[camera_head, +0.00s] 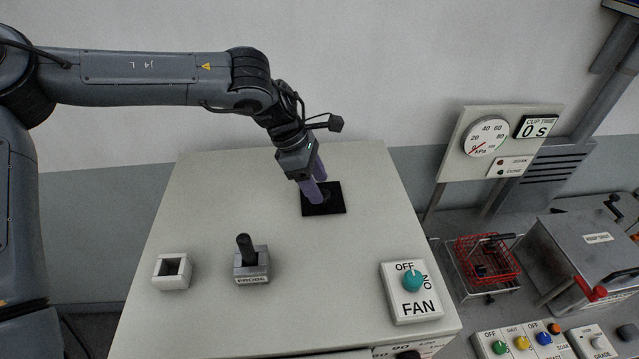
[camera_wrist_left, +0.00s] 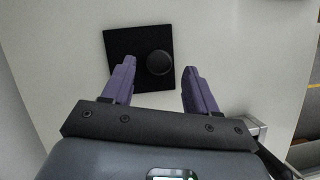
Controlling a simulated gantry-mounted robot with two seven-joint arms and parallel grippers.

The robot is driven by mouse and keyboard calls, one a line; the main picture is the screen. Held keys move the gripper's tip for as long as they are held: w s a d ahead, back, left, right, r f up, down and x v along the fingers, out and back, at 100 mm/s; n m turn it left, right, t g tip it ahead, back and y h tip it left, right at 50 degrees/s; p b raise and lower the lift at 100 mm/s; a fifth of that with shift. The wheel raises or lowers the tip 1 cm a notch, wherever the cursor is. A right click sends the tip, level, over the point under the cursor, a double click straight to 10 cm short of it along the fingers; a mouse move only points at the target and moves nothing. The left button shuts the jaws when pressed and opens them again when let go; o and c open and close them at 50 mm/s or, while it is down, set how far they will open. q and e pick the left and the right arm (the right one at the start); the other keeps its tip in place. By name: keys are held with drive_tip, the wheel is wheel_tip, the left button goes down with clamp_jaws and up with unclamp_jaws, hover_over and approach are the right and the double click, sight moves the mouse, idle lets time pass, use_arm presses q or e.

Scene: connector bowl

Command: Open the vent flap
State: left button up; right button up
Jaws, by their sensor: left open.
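The likely vent flap is a flat black square (camera_head: 336,207) set on the light grey cabinet top. In the left wrist view the black square (camera_wrist_left: 122,42) bears a round dark knob (camera_wrist_left: 160,62). My left gripper (camera_head: 318,196) points down over the square, its purple fingers spread. In the left wrist view the open fingers (camera_wrist_left: 158,70) stand on either side of the knob, with a gap to each side. I cannot tell how high the fingertips are above the square. The knob is mostly hidden by the fingers in the head view. My right gripper is not in view.
The cabinet top (camera_head: 215,200) is clear around the square. Nearer the front are a white hollow block (camera_head: 172,271), a probe in its holder (camera_head: 252,263) and a FAN switch box (camera_head: 411,291). A gauge panel (camera_head: 490,145) and a red basket (camera_head: 487,258) stand to the right.

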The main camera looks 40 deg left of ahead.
sight(322, 192)
use_arm(q)
drive_tip(key=shift+x, duration=1.05)
clamp_jaws()
